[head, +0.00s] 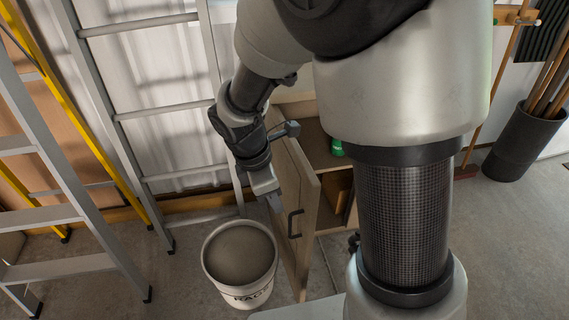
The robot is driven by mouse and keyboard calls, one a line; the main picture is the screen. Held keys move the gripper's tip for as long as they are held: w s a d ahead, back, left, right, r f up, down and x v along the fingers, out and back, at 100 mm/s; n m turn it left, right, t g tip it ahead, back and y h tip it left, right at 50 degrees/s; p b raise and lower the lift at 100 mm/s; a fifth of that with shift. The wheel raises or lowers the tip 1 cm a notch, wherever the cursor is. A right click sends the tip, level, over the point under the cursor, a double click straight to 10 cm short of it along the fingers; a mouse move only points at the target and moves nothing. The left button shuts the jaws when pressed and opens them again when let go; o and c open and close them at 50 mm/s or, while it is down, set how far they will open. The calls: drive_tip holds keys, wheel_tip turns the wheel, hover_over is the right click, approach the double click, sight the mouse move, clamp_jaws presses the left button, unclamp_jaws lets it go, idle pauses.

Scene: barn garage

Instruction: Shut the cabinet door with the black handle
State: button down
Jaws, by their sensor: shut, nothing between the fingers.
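The cabinet door (304,207) stands open, swung out toward me, with its outer face turned to the left. Its black handle (294,223) is upright on that outer face. The cabinet (320,146) behind it shows its open inside to the right of the door. My gripper (275,203) points down on the left, outer side of the door, close to its upper part and near the handle. Its fingers are together with nothing held. I cannot tell whether they touch the door. My arm hides part of the cabinet.
A white bucket (241,289) stands on the floor just left of the door. Ladders (75,110) lean at the left. A dark bin (515,140) with long handles stands at the right. A green item (336,147) is inside the cabinet.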

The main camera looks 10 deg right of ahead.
drive_tip(key=w+d+f+b, duration=0.1)
drive_tip(key=d+f+b, duration=0.3)
drive_tip(key=f, duration=0.6)
drive_tip(key=shift+d, duration=1.2)
